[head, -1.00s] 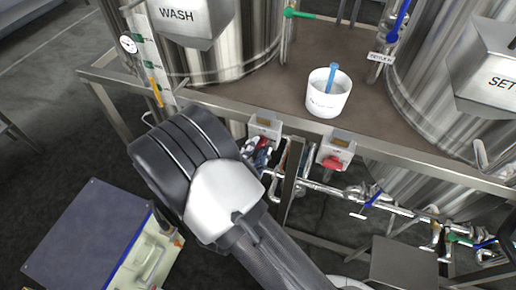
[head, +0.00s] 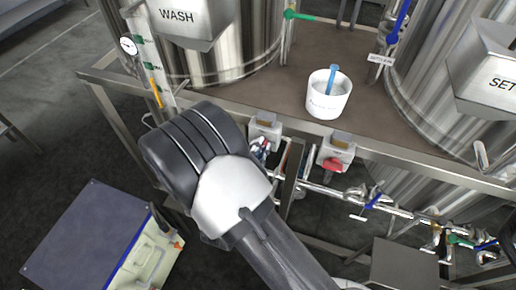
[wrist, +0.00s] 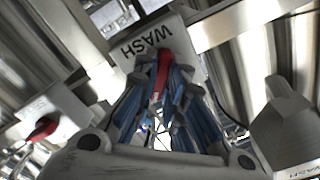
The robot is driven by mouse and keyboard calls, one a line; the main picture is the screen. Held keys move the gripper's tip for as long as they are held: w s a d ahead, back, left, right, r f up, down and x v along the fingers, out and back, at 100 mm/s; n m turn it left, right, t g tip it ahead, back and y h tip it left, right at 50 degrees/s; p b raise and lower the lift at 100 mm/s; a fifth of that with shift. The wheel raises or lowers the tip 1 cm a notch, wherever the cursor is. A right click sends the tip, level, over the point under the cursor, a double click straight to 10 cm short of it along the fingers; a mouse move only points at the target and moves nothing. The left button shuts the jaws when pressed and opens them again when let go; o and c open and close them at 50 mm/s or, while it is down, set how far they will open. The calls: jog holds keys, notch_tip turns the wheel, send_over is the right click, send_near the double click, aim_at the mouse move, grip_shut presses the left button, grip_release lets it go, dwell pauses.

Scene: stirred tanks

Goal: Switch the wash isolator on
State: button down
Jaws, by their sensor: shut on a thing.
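The wash isolator is a pale box (head: 265,128) under the platform edge in the head view, left of a second such box. In the wrist view its face (wrist: 158,38) fills the top middle, with WASH upside down. Its red handle (wrist: 162,72) points along the view, roughly across the lettering. My gripper (wrist: 162,95) has its blue-padded fingers on both sides of the handle and is shut on it. The fingers hide the handle's lower part. In the head view my arm's wrist hides most of the gripper (head: 260,147).
A second isolator (head: 336,152) with a red handle is close to the right; it also shows in the wrist view (wrist: 45,125). The platform's steel rail (head: 225,103) runs just above. Pipes (head: 340,192) lie below. A white pot (head: 328,100) stands on the platform.

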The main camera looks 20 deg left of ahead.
dwell(0.4)
jog(key=shift+n+p, duration=0.55)
jog(key=shift+n, duration=3.55)
jog(key=c, duration=1.7)
grip_release()
jog(key=shift+o, duration=0.2)
